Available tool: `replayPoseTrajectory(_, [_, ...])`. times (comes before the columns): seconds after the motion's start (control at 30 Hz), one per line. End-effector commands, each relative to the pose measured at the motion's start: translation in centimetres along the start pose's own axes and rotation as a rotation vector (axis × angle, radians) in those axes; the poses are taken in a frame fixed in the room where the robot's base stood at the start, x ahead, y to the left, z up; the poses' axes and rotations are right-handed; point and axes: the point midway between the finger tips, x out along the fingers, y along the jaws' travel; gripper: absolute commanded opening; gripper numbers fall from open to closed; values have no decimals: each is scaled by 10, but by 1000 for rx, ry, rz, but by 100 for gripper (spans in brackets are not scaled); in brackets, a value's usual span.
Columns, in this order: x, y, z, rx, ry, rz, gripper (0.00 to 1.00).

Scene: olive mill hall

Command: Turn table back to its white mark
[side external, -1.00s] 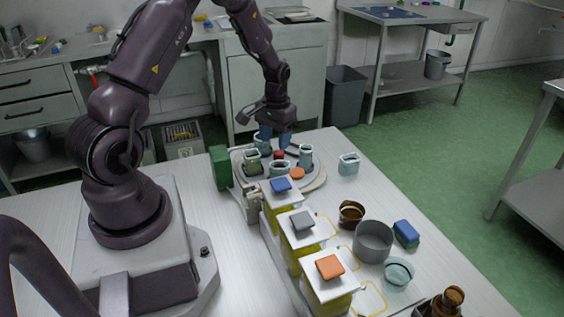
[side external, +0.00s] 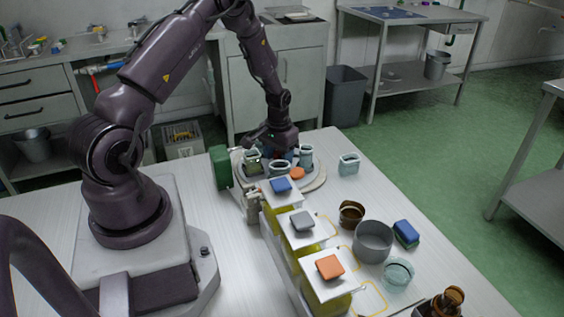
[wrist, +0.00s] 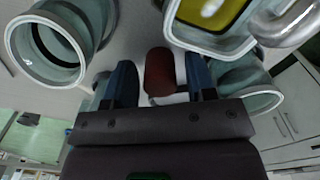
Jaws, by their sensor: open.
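The turntable (side external: 316,185) is a round light disc at the far end of the white bench. Several pale green glass cups (side external: 305,156) and an orange piece (side external: 297,173) are on it. My gripper (wrist: 161,85) is low over its middle, between the cups. In the wrist view its blue fingers are apart, with a red upright knob (wrist: 160,70) between them. I cannot tell if either finger touches the knob. A small white patch (wrist: 172,98) shows by the knob; I cannot tell if it is the white mark. In the side view my gripper mostly hides the knob.
A green block (side external: 220,167) stands left of the turntable. Several white-topped yellow containers (side external: 300,225) stand in a row in front. A glass cup (side external: 349,163), a grey pot (side external: 373,240), a brown cup (side external: 351,214) and a blue sponge (side external: 406,233) are to the right.

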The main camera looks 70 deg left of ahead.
Motion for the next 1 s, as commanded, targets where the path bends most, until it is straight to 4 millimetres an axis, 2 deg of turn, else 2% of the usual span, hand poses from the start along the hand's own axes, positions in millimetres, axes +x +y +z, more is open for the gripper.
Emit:
replayPoseTrajectory(0.17, [0, 0, 0, 0, 0, 0, 49])
replayPoseTrajectory(0.3, [0, 0, 0, 0, 0, 0, 17])
replayPoseTrajectory(0.5, [0, 0, 0, 45, 0, 0, 14])
replayPoseTrajectory(0.57, [0, 0, 0, 130, 1, 1, 15])
replayPoseTrajectory(0.9, [-1, 0, 0, 837, 2, 1, 14])
replayPoseTrajectory(1.0, [-1, 0, 0, 979, 1, 1, 14])
